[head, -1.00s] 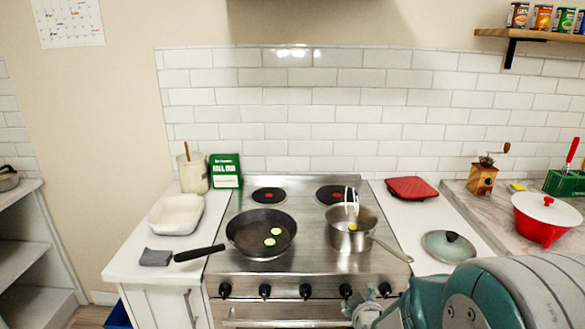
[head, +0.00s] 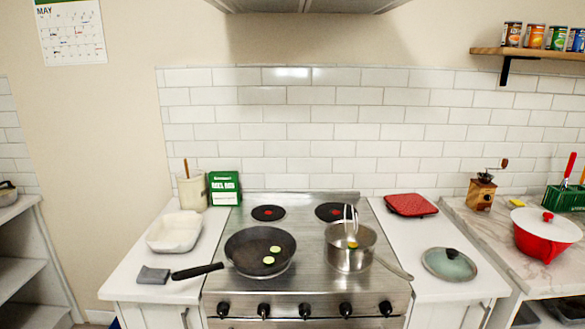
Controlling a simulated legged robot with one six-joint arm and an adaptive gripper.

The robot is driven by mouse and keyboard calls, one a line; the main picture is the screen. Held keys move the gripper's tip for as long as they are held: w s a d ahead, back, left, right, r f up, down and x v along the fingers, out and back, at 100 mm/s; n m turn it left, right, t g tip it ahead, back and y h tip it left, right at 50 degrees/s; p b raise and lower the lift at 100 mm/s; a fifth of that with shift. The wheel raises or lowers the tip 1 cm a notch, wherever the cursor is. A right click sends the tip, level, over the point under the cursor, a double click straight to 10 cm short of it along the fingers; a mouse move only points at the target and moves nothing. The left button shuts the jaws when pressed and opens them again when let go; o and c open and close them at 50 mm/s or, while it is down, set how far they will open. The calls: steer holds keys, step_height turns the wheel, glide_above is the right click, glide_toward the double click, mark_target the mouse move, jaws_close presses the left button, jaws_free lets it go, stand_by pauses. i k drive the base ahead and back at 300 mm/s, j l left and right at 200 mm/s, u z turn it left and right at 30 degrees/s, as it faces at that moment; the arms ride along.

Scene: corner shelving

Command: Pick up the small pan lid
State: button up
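The small pan lid (head: 449,264) is round and grey-green with a dark knob. It lies flat on the white counter to the right of the stove (head: 312,284), near the counter's front edge. A saucepan (head: 350,258) with a long handle stands on the stove to the left of the lid, with a utensil in it. My gripper is not in view now, so its state does not show.
A red square item (head: 411,205) lies behind the lid. A red pot with a white lid (head: 546,233) stands on the marble counter at right. The counter around the small lid is clear.

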mark_target(451, 264)
steer(key=i+l+u, duration=0.1)
steer(key=l, duration=0.25)
steer(key=i+l+u, duration=0.1)
steer(key=i+l, duration=0.15)
steer(key=l, duration=0.15)
steer(key=i+l+u, duration=0.1)
steer(key=l, duration=0.3)
steer(key=i+l+u, duration=0.1)
steer(key=l, duration=0.3)
steer(key=i+l+u, duration=0.15)
steer(key=l, duration=0.25)
